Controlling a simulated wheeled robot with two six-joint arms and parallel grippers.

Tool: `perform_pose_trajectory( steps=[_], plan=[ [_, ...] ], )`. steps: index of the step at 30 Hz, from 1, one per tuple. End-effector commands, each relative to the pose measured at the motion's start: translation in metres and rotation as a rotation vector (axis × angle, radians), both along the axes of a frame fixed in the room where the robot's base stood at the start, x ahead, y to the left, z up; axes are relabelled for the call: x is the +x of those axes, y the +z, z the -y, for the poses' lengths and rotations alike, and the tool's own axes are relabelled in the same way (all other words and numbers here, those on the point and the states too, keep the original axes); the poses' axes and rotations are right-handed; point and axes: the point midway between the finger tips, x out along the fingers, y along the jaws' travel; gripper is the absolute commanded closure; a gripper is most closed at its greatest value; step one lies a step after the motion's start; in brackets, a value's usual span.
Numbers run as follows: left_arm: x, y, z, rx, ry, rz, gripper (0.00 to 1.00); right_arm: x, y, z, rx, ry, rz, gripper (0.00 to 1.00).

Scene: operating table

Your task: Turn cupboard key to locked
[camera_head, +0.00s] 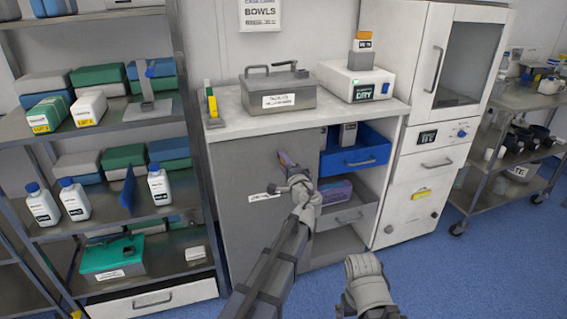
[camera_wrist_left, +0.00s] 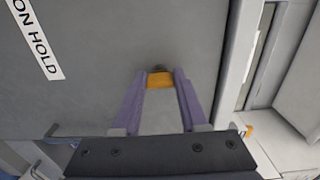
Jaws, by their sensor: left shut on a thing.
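The grey cupboard door (camera_head: 243,150) stands under the counter and looks closed. An orange key (camera_wrist_left: 160,79) sits at the door face in the left wrist view, with a dark round spot just above it. My left gripper (camera_head: 284,157) reaches up to the door. In the left wrist view its two purple fingertips (camera_wrist_left: 160,75) are shut on the key, one on each side. The key cannot be made out in the head view.
A white label (camera_head: 264,197) is on the door, reading "ON HOLD" in the wrist view (camera_wrist_left: 38,38). Open shelves with a blue bin (camera_head: 355,157) are right of the door. A grey metal box (camera_head: 278,90) stands on the counter. A stocked rack (camera_head: 110,205) stands at left.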

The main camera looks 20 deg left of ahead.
Motion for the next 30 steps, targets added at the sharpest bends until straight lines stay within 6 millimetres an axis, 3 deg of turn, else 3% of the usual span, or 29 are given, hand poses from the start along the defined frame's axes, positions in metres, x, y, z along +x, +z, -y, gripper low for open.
perform_pose_trajectory(
  steps=[2, 3, 11, 20, 30],
  plan=[
    [0.000, 0.000, -0.001, -0.003, 0.001, 0.001, 1.00, 0.000, 0.000, 0.000, 0.000, 0.000, 0.000, 0.00],
    [0.000, 0.000, -0.001, -0.003, 0.001, 0.001, 0.56, 0.000, 0.000, 0.000, 0.000, 0.000, 0.000, 0.00],
    [0.000, 0.000, 0.000, -0.001, 0.001, 0.000, 0.28, 0.000, 0.000, 0.000, 0.000, 0.000, 0.000, 0.00],
    [-0.004, 0.000, 0.002, 0.000, 0.000, 0.000, 0.28, 0.000, 0.000, 0.000, 0.000, 0.000, 0.000, 0.00],
    [-0.048, 0.000, 0.031, -0.001, -0.002, -0.001, 0.28, 0.000, 0.000, 0.000, 0.000, 0.000, 0.000, 0.00]
  ],
)
